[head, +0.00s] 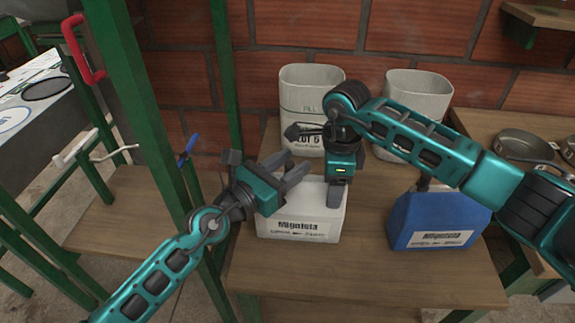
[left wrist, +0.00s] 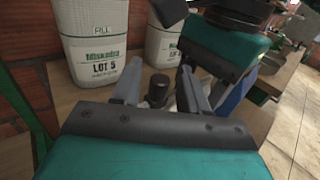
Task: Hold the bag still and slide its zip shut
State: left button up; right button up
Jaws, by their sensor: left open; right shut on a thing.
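A white bag (head: 290,222) with a printed label stands upright on the wooden bench, and a blue bag (head: 437,226) with a similar label stands to its right. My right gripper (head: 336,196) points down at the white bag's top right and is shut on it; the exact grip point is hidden. My left gripper (head: 300,170) is open over the white bag's top, left of my right gripper. In the left wrist view, a small dark round piece (left wrist: 157,89) shows between the open fingers; I cannot tell whether it is the zip pull. The zip line is hidden.
Two tall pale containers (head: 312,84) (head: 418,91) stand behind the bags near the brick wall. Green posts (head: 143,110) rise on the left. Metal pans (head: 524,147) sit at the right. The bench front (head: 360,277) is clear.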

pick_arm(q)
jog(key=v, duration=1.2)
